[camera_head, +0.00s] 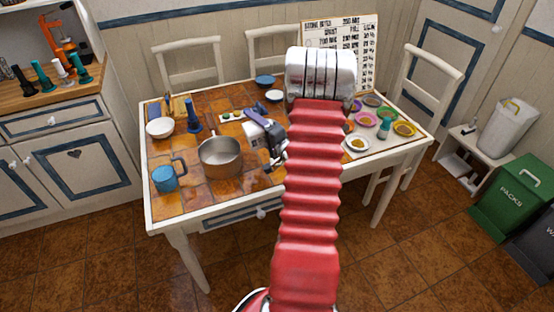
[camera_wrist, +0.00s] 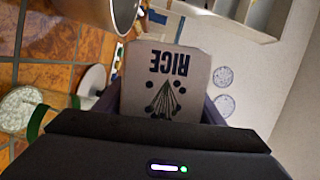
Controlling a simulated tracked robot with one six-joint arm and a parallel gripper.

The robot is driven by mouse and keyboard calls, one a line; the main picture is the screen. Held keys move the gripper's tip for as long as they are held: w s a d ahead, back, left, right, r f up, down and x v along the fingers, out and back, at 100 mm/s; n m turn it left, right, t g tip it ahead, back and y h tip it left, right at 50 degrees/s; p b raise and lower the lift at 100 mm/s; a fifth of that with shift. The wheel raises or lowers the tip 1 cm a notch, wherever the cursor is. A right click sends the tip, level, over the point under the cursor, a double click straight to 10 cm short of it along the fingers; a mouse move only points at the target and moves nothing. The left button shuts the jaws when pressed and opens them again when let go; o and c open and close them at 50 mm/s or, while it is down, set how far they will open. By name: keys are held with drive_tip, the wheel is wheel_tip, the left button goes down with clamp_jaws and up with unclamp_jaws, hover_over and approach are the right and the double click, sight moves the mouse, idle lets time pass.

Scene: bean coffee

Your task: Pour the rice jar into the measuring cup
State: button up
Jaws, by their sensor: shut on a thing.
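The rice jar (camera_wrist: 165,75) is a pale, boxy container with the word RICE and a dark printed design, and the word reads upside down in the wrist view. My gripper (camera_wrist: 160,108) is shut on it, with a dark finger on each side. In the head view my gripper (camera_head: 272,138) is partly hidden by my red arm and sits over the middle of the table. I cannot tell which vessel is the measuring cup; a blue mug-like cup with a handle (camera_head: 165,178) stands at the table's front left. The jar's opening and contents are hidden.
A metal saucepan (camera_head: 220,157) stands left of my gripper. A white bowl (camera_head: 160,127), a dark blue funnel-like object (camera_head: 194,116) and several small coloured bowls share the tiled table (camera_head: 190,193). A lettered board (camera_head: 355,50) stands behind. Chairs surround the table.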

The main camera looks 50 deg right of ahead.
drive_tip(key=shift+d+f+m, duration=0.1)
drive_tip(key=shift+f+m, duration=0.05)
drive_tip(key=shift+m, duration=0.15)
idle(0.9)
drive_tip(key=shift+r+n, duration=0.35)
drive_tip(key=shift+n, duration=0.15)
drive_tip(key=shift+w+a+f+n+g, duration=0.15)
drive_tip(key=shift+w+a+f+n, duration=0.15)
drive_tip(key=shift+a+n, duration=0.1)
drive_tip(key=shift+w+a+f+n+g, duration=0.15)
drive_tip(key=shift+a+f+n, duration=0.1)
drive_tip(key=shift+a+n, duration=0.15)
drive_tip(key=shift+f+n+g, duration=0.3)
drive_tip(key=shift+f+n, duration=0.1)
drive_tip(key=shift+n, duration=0.4)
drive_tip(key=shift+s+d+r, duration=0.1)
drive_tip(key=shift+r+n, duration=0.2)
drive_tip(key=shift+n, duration=0.3)
